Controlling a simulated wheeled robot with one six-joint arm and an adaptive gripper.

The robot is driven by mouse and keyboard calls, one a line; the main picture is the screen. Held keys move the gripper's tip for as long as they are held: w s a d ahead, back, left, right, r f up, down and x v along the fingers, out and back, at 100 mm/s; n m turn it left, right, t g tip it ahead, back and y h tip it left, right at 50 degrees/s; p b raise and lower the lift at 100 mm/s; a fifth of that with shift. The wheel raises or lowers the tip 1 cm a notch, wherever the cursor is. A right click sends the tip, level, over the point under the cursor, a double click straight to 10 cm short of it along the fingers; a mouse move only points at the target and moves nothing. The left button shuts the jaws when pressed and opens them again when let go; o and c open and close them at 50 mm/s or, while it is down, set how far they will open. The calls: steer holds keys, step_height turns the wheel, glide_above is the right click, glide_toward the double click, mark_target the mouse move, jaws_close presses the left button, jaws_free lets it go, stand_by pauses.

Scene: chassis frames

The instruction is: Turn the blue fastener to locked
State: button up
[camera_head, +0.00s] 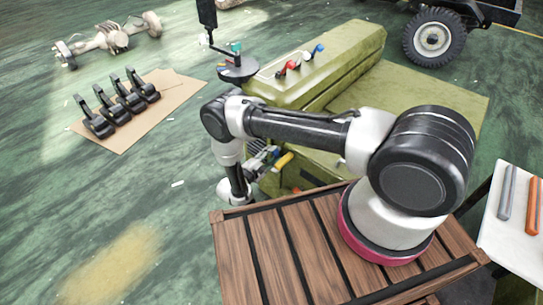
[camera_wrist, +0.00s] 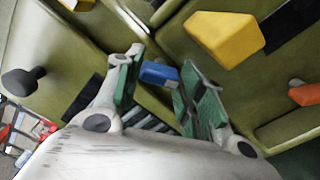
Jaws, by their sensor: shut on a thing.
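The blue fastener (camera_wrist: 158,74) shows in the wrist view as a small blue handle on a green panel. My gripper (camera_wrist: 163,68) has its green-padded fingers on either side of the handle and is shut on it. The handle's lower part and its mount are hidden, and I cannot read a locked mark. In the head view my gripper (camera_head: 257,162) is by the near side of the green chassis block (camera_head: 340,50), partly hidden by my arm.
A yellow fastener (camera_wrist: 225,38) and an orange one (camera_wrist: 305,94) stand right of my gripper, and a black knob (camera_wrist: 22,80) is at left. In the head view, red, white and blue levers (camera_head: 306,55) top the block. A wooden slatted crate (camera_head: 290,250) is in front.

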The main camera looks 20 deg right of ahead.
steer(key=m, duration=0.5)
steer(key=shift+f+m, duration=0.1)
steer(key=shift+m, duration=0.2)
steer(key=shift+s, duration=0.1)
stand_by(0.4)
steer(key=o, duration=0.7)
steer(key=shift+o, duration=0.2)
steer(key=v, duration=1.2)
